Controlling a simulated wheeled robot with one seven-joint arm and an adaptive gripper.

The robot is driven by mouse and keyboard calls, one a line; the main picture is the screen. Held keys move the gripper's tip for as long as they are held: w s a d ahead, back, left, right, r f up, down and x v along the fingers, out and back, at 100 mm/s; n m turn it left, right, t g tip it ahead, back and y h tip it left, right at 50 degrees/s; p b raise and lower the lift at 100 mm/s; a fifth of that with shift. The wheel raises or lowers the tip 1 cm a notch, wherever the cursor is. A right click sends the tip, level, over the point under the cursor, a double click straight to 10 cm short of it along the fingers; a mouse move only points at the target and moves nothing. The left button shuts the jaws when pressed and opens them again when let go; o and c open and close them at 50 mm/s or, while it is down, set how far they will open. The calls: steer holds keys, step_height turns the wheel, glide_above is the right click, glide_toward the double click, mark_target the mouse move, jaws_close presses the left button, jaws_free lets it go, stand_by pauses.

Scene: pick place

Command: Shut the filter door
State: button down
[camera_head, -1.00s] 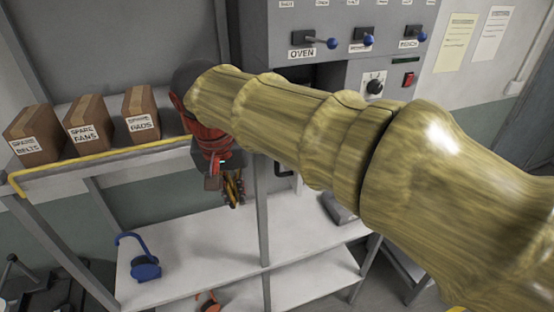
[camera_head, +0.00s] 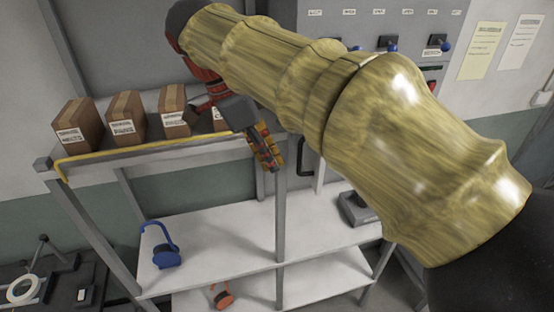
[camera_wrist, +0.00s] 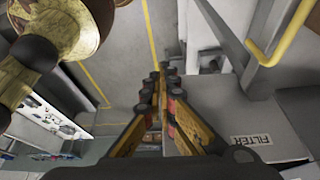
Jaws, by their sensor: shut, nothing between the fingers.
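The filter door shows in the wrist view as a grey panel (camera_wrist: 225,115) with a "FILTER" label (camera_wrist: 252,141), to the right of my gripper (camera_wrist: 161,78). Its fingers are brought together with nothing between them. In the head view my gripper (camera_head: 270,160) hangs below my wrist, in front of the shelf's upper edge. A dark handle (camera_head: 305,159) shows just right of it, on a grey surface partly hidden by my arm. How far the door stands open cannot be told.
Cardboard boxes (camera_head: 126,116) stand on the upper shelf behind a yellow rail (camera_head: 150,147). A blue item (camera_head: 162,250) and a grey device (camera_head: 354,208) are on the white shelf below. Shelf posts (camera_head: 280,220) stand close under my gripper. Switch levers (camera_head: 391,46) line the panel behind.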

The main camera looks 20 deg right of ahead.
steer(key=d+f+p, duration=0.1)
steer(key=d+f, duration=0.5)
steer(key=f, duration=0.1)
steer(key=shift+s+d, duration=0.2)
steer(key=shift+d, duration=0.2)
steer(key=shift+d, duration=0.15)
